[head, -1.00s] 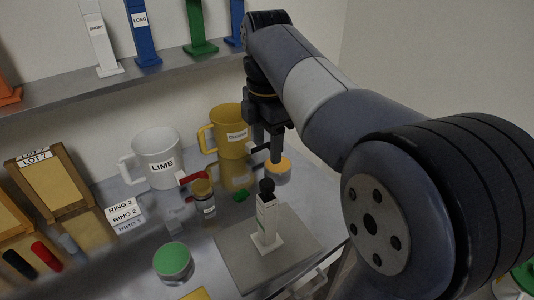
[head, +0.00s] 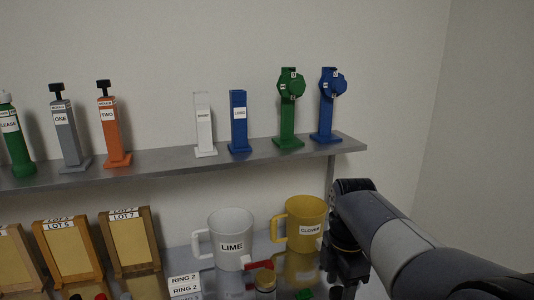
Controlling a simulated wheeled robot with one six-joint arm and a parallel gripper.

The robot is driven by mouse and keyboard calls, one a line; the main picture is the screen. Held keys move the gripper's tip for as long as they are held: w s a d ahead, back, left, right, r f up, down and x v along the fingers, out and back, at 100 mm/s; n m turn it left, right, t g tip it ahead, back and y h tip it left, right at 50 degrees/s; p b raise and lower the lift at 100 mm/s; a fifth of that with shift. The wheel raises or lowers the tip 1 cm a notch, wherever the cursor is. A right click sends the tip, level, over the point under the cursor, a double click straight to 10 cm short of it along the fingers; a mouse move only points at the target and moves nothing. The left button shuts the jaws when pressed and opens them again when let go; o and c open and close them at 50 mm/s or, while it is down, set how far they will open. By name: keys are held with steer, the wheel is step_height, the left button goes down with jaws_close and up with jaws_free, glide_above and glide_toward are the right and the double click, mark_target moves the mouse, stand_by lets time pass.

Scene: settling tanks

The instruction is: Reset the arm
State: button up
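My arm (head: 420,250) comes in from the lower right of the head view. Its wrist end points down beside the yellow mug labelled CLOVER (head: 306,226), just to the right of it. The fingertips are below the bottom edge of the picture, so I cannot see whether the gripper is open or holds anything.
A white mug labelled LIME (head: 231,240) stands left of the yellow one. A small jar (head: 265,281) is in front. A shelf (head: 180,163) above holds several upright stands, including a green one (head: 289,108) and a blue one (head: 328,105). Wooden LOT frames (head: 134,240) stand at left.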

steer(key=shift+f+p, duration=0.1)
steer(key=shift+p, duration=0.25)
steer(key=shift+r+p, duration=0.65)
steer(key=shift+r, duration=0.85)
